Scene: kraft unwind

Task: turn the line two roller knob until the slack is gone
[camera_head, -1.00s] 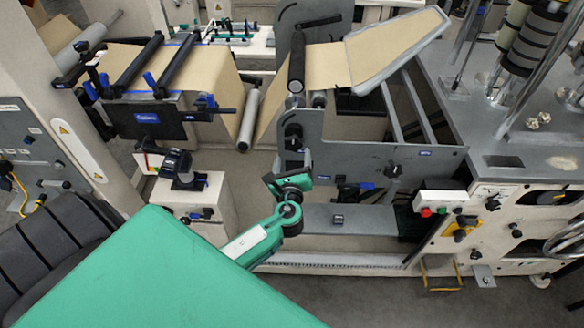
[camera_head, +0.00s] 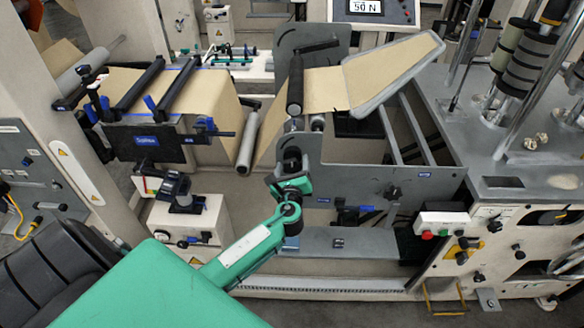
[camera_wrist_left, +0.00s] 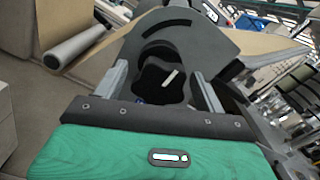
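A black lobed knob (camera_wrist_left: 165,80) with a white mark shows in the left wrist view, on a dark grey plate. In the head view this knob (camera_head: 291,155) is on the left part of the grey side plate (camera_head: 350,180), below the black roller, partly hidden by my gripper. My left gripper (camera_wrist_left: 163,88) is open, with one finger on each side of the knob and slim gaps showing; I cannot tell whether either touches. It also shows in the head view (camera_head: 290,172). Brown kraft paper (camera_head: 325,90) runs over the rollers above. My right gripper is not in view.
Another black knob (camera_head: 393,191) is farther right on the plate. A display (camera_head: 368,9) reads "50 N" at the top. A button box (camera_head: 442,223) is at right. A pale pedestal (camera_head: 188,218) with a black device stands left of my arm.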

